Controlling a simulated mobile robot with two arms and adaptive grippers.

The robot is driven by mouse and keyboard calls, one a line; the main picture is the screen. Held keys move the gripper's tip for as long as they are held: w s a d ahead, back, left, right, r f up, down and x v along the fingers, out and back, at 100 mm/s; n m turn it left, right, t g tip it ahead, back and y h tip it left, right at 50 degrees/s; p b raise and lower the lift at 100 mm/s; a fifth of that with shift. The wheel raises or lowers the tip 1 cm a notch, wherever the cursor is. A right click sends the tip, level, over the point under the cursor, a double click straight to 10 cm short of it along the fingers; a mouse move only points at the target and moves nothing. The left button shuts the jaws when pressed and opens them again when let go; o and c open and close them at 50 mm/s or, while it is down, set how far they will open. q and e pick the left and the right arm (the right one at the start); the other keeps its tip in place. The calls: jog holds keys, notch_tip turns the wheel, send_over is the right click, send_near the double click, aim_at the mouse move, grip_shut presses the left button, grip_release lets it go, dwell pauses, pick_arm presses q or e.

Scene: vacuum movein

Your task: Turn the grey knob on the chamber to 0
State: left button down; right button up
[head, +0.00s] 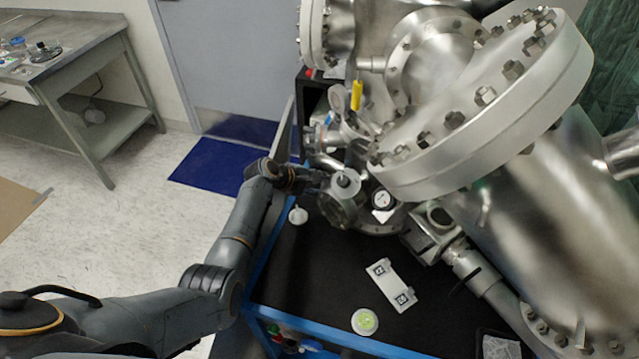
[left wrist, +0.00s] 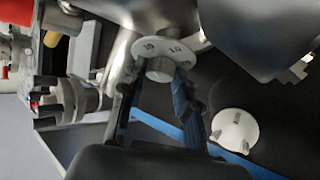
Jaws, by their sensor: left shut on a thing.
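The grey knob (left wrist: 160,69) is a short cylinder below a pale numbered dial disc (left wrist: 166,46) in the left wrist view. The digits on the disc are small and tilted, and I cannot read the setting surely. My left gripper (left wrist: 157,78) has one finger on each side of the knob and is shut on it. In the head view my left gripper (head: 322,179) reaches from the left to the fittings at the left side of the steel chamber (head: 480,150). The knob is hard to make out there. My right gripper is not in view.
A white pronged piece (head: 298,215) lies on the black bench top beside my left arm; it also shows in the left wrist view (left wrist: 234,131). A white marker plate (head: 392,285) and a round white piece (head: 365,321) lie nearer. Flanges, a gauge (head: 381,200) and pipes crowd the gripper.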

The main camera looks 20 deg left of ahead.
pick_arm(q)
jog(key=shift+w+r+n+g+p, duration=0.1)
jog(key=shift+r+n+g+p, duration=0.35)
jog(key=shift+p, duration=0.45)
jog(key=shift+f+n+g, duration=0.35)
jog(key=shift+g, duration=0.1)
jog(key=c, duration=1)
grip_release()
jog(key=v, duration=1.2)
